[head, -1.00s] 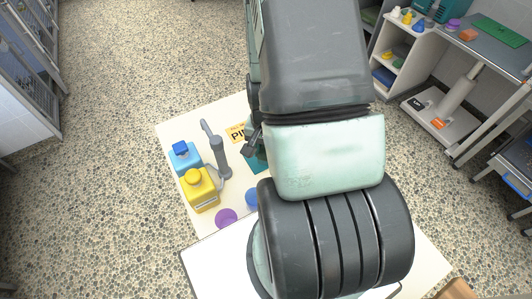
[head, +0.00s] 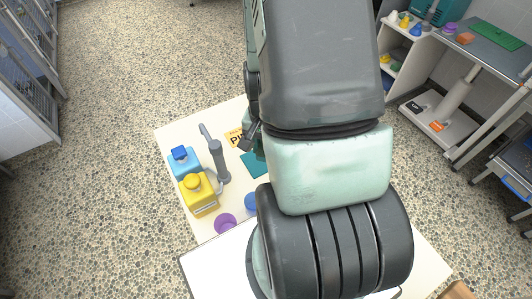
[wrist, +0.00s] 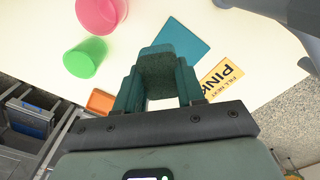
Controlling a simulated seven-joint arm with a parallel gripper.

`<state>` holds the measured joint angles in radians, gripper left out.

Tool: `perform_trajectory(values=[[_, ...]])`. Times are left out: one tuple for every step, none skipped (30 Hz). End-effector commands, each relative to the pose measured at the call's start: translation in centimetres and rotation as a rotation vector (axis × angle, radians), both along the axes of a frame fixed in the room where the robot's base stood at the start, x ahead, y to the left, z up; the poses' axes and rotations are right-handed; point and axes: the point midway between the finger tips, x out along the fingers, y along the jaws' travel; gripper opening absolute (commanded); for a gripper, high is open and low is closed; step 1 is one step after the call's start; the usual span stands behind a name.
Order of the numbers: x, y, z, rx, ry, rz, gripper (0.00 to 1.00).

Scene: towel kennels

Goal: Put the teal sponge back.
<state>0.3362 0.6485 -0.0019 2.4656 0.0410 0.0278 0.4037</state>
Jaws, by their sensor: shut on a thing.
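My gripper (wrist: 157,86) has its two dark teal fingers shut on the teal sponge (wrist: 158,66), a dark green-teal block, in the wrist view. A flat teal square (wrist: 184,40) lies on the white table just beyond the sponge; part of it also shows in the head view (head: 252,163). I cannot tell how far the sponge is above the table. In the head view my arm hides the sponge and most of my gripper.
A pink cup (wrist: 100,12), green cup (wrist: 85,58) and orange item (wrist: 100,102) are left. A blue jug (head: 185,163), yellow jug (head: 199,196), grey stand (head: 219,162) and purple cup (head: 225,224) stand on the table.

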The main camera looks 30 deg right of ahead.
Motion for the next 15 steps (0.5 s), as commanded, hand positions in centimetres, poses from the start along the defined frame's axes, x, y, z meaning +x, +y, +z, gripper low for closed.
perform_trajectory(values=[[0.0, 0.0, 0.0, 0.0, 0.0, 0.0, 0.14], [0.0, 0.0, 0.0, 0.0, 0.0, 0.0, 0.14], [0.0, 0.0, 0.0, 0.0, 0.0, 0.0, 0.14], [0.0, 0.0, 0.0, 0.0, 0.0, 0.0, 0.14], [0.0, 0.0, 0.0, 0.0, 0.0, -0.001, 0.14], [0.0, -0.1, 0.0, 0.0, 0.0, -0.005, 0.14], [-0.1, -0.3, 0.0, 0.0, 0.0, -0.012, 0.14], [-0.1, -0.6, 0.0, 0.0, 0.0, -0.023, 0.14], [-0.3, -1.1, 0.1, -0.001, -0.001, -0.044, 0.14], [-0.5, -1.6, 0.1, -0.001, -0.001, -0.065, 0.14], [-0.7, -2.3, 0.2, -0.001, -0.001, -0.091, 0.14], [-1.1, -3.3, 0.3, -0.001, -0.001, -0.133, 0.14], [-1.4, -4.2, 0.3, -0.001, -0.001, -0.169, 0.14], [-1.8, -5.1, 0.4, -0.001, -0.001, -0.208, 0.14], [-2.5, -6.4, 0.5, -0.001, -0.001, -0.263, 0.14]])
